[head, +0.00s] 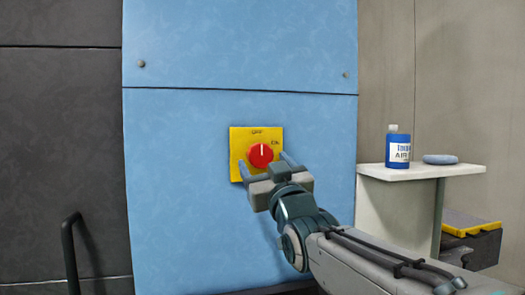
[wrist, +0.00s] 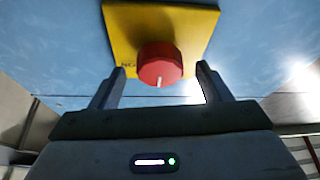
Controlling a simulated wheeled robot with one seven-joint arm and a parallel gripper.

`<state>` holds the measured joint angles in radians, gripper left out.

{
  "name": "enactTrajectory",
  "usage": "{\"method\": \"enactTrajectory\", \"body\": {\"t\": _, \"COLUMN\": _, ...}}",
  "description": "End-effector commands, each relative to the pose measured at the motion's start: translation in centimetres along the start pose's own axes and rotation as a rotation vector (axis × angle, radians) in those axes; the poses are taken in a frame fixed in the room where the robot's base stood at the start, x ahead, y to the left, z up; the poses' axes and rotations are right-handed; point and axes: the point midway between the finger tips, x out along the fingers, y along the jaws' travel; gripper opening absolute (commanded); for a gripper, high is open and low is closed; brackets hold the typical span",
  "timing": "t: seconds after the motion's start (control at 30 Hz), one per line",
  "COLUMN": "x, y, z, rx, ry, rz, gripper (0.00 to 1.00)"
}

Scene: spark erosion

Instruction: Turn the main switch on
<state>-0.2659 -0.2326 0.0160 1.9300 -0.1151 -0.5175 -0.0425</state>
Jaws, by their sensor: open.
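The main switch is a red round knob (head: 261,155) on a square yellow plate (head: 240,137). The plate is fixed to a blue panel and bears the labels OFF at the top and ON at the upper right. The knob's white mark points up, towards OFF. My gripper (head: 265,163) is open in front of the plate, with one finger on each side of the knob. In the wrist view the plate appears upside down, and the knob (wrist: 160,62) lies between the open fingertips (wrist: 160,70), with gaps on both sides. I cannot tell how far the fingertips reach along it.
The blue panel (head: 180,190) is flat around the switch. A black handle (head: 69,250) stands at the lower left.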

Motion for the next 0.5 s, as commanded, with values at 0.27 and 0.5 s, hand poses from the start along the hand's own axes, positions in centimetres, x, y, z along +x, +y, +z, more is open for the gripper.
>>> {"method": "enactTrajectory", "body": {"t": 0.27, "x": 2.2, "y": 0.0, "z": -0.1, "rx": 0.001, "ry": 0.001, "rz": 0.000, "gripper": 0.70}}
{"method": "enactTrajectory", "body": {"t": 0.5, "x": 2.3, "y": 0.0, "z": 0.0, "rx": 0.001, "ry": 0.001, "rz": 0.000, "gripper": 0.70}}
